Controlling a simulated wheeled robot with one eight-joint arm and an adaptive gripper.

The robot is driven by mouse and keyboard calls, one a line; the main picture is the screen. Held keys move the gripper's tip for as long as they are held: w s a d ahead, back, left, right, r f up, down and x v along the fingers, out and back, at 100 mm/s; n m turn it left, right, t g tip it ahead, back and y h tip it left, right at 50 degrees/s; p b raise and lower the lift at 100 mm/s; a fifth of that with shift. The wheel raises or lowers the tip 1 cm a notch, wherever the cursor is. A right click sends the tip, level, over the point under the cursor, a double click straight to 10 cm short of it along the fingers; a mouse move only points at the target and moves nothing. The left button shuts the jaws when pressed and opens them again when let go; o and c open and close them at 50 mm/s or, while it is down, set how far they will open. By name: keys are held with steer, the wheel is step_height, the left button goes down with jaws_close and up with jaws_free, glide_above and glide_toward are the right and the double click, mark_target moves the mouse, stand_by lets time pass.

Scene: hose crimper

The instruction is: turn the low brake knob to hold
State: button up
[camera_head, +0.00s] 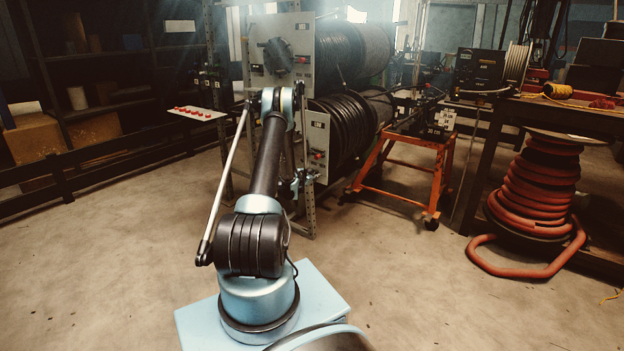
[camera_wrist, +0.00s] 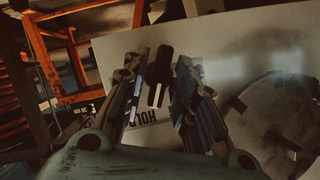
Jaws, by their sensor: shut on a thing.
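The low brake knob (camera_wrist: 165,62) is a small dark lever-shaped knob on a pale panel (camera_wrist: 110,50) in the wrist view. My gripper (camera_wrist: 161,70) has one finger on each side of it and is shut on it. A HOLD label (camera_wrist: 141,116), upside down in this view, shows on the panel between the fingers. The fingers cover part of the knob's surroundings, and I cannot read its exact setting. In the head view my gripper (camera_head: 302,184) is low beside the lower reel panel (camera_head: 316,133); my arm partly blocks this area and the knob cannot be made out.
The rack holds black hose reels (camera_head: 345,125). An orange stand (camera_head: 405,178) is close on the right, with a red hose coil (camera_head: 537,185) beyond. Floor at the left is clear.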

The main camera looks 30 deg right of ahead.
steer(key=shift+m+t, duration=0.4)
stand_by(0.3)
steer(key=o, duration=0.8)
steer(key=shift+c, duration=0.2)
steer(key=v, duration=0.7)
steer(key=shift+a, duration=0.2)
